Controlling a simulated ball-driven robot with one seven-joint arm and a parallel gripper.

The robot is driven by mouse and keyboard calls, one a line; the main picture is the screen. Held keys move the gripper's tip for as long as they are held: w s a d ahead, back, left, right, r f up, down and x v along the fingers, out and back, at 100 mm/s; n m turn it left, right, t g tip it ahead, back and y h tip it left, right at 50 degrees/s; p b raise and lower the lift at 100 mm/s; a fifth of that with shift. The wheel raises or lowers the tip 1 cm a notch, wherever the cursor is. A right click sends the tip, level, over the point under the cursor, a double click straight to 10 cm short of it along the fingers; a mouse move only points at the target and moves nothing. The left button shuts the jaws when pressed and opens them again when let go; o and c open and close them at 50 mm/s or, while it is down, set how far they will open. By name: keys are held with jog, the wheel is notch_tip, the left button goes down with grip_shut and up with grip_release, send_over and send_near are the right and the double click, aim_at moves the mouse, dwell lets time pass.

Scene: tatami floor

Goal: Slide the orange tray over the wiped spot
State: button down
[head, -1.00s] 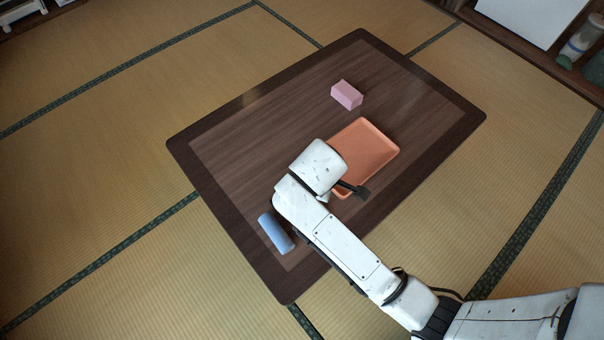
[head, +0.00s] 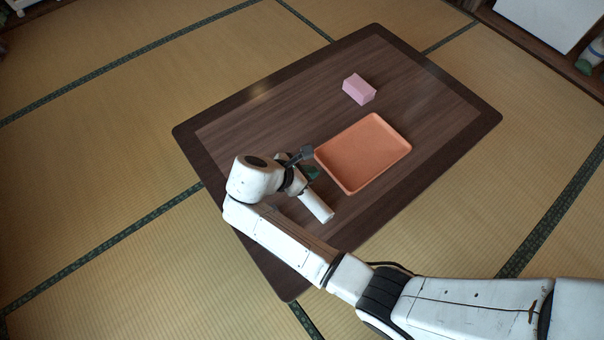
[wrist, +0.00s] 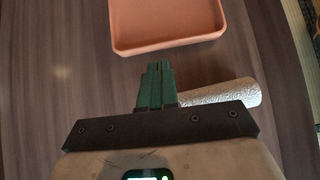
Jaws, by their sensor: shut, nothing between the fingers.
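The orange tray (head: 362,153) lies flat and empty on the dark wooden low table (head: 290,85), right of its middle. In the wrist view the tray (wrist: 168,44) is ahead of my fingers. My gripper (head: 314,173) is just left of the tray's near-left side, with its green fingers (wrist: 155,66) shut and empty. A gap of table shows between the fingertips and the tray rim. I cannot make out a wiped spot on the tabletop.
A whitish roll (head: 317,206) lies close beside my fingers; it also shows in the wrist view (wrist: 225,93). A pink block (head: 359,89) sits beyond the tray. The table's far left is clear. Tatami (head: 90,190) surrounds the table.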

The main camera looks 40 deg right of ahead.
aim_at(327, 170)
jog(key=b+x, duration=0.1)
jog(key=x, duration=0.3)
jog(key=shift+d+f+b, duration=0.15)
jog(key=shift+b, duration=0.15)
jog(key=shift+d, duration=0.1)
jog(key=shift+d+p, duration=0.2)
jog(key=shift+p, duration=0.15)
jog(key=d+p, duration=0.1)
jog(key=d, duration=0.1)
jog(key=d+p, duration=0.2)
jog(key=d, duration=0.1)
jog(key=d+p, duration=0.2)
jog(key=d, duration=0.1)
jog(key=shift+d+r, duration=0.2)
jog(key=shift+r, duration=0.15)
jog(key=d, duration=0.6)
jog(key=d+p, duration=0.1)
jog(key=d, duration=1.2)
jog(key=shift+d+f, duration=0.25)
jog(key=shift+f, duration=0.15)
